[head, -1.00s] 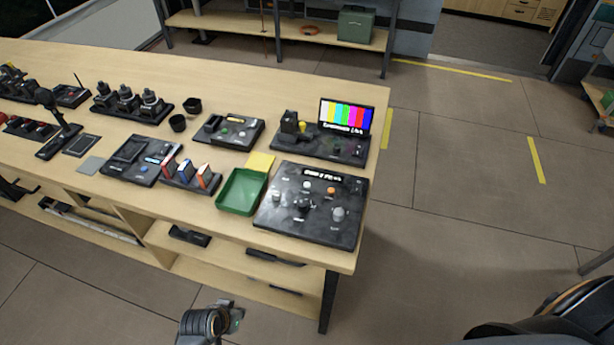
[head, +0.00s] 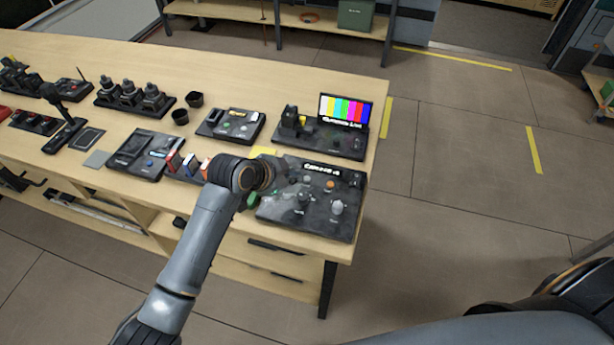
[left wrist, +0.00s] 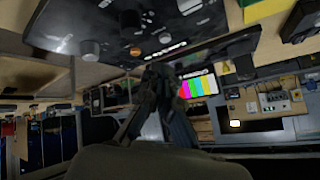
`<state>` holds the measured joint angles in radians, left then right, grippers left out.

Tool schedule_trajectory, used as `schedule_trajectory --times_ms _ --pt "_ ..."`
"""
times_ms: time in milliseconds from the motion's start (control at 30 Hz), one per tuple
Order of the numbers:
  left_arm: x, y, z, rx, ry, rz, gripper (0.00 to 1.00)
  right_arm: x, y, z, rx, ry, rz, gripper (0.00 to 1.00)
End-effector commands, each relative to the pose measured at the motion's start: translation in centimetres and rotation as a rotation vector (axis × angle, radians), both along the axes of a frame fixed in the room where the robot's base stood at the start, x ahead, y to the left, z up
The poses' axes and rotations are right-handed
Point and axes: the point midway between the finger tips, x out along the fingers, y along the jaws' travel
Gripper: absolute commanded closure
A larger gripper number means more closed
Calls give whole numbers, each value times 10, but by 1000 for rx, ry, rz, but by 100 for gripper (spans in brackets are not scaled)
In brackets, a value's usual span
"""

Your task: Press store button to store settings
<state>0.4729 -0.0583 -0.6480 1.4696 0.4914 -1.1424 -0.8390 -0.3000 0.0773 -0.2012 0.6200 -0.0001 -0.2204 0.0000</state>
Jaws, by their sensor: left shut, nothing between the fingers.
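The black control panel (head: 320,225) lies at the table's front right corner, with a lit label strip (head: 335,170) at its back edge. On it are an orange button (head: 330,184), a pale knob (head: 337,208) and a dark knob. I cannot read which control is the store button. My left gripper (head: 288,196) is shut and empty over the panel's left part, hiding some controls there. In the left wrist view, the panel (left wrist: 210,30) appears inverted above the shut fingers (left wrist: 155,78); whether they touch it I cannot tell. My right gripper is out of view.
A colour-bar screen (head: 345,110) stands on a console behind the panel. Other consoles fill the table to the left. The floor right of the table is clear.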

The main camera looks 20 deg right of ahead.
Motion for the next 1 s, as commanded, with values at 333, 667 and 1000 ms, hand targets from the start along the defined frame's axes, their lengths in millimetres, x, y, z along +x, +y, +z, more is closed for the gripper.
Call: schedule_trajectory --times_ms 333,667,1000 --pt "40 -42 45 84 -183 -209 100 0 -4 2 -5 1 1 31" --pt "40 -42 45 84 -184 -211 100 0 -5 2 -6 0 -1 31" --pt "40 -42 21 83 -183 -209 100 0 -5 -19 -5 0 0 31"
